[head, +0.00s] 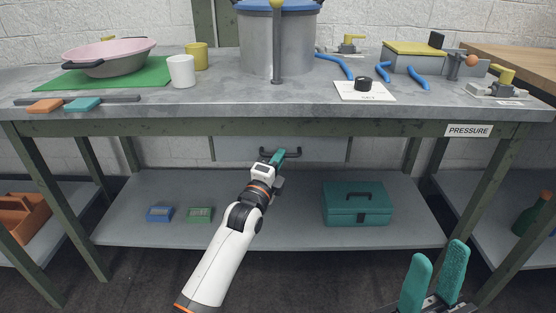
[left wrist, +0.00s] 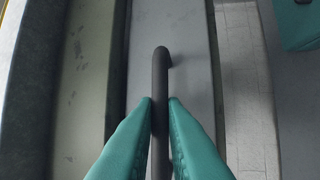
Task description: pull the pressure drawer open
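The drawer (head: 325,149) is a grey front below the middle of the bench top, and it looks closed. Its dark bar handle (head: 294,153) also shows in the left wrist view (left wrist: 160,75). My left gripper (head: 277,157) is at the handle, with its teal fingers on either side of the bar. In the left wrist view the fingertips (left wrist: 160,103) press close against it with no clear gap. A white PRESSURE label (head: 468,131) is on the bench's front rail, right of the drawer. My right gripper (head: 434,283) is open and empty at the lower right.
The bench top (head: 225,106) overhangs the drawer. A bench leg (head: 495,210) stands right of my right gripper. The floor in front is clear.

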